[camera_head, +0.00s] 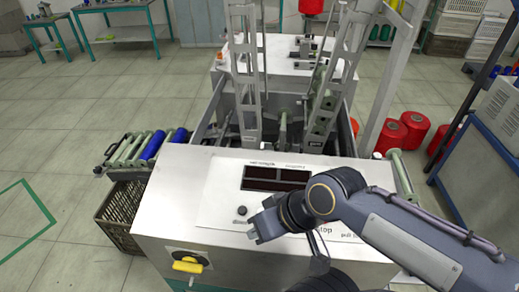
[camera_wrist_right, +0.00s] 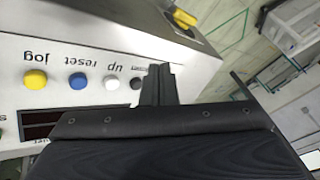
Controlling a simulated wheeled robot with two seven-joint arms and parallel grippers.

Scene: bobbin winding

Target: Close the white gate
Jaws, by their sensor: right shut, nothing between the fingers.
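The bobbin winding machine (camera_head: 165,215) stands in front of me with its control panel facing up. Pale upright metal frames rise behind the panel, one at left (camera_head: 245,75) and one at right (camera_head: 335,85). A taller light post frame (camera_head: 390,90) stands further right. I cannot tell for sure which of these is the white gate. My right gripper (camera_head: 256,231) is over the left part of the panel, away from all the frames. In the right wrist view its fingers (camera_wrist_right: 158,86) are shut and empty above the panel, next to a black button (camera_wrist_right: 137,83). My left gripper does not show.
Yellow (camera_wrist_right: 35,79), blue (camera_wrist_right: 78,80) and white (camera_wrist_right: 112,83) buttons line the panel. A yellow switch (camera_head: 187,265) sits on the machine's front. A dark crate (camera_head: 122,212) stands at left below blue rollers (camera_head: 153,145). Red spools (camera_head: 413,127) stand at right.

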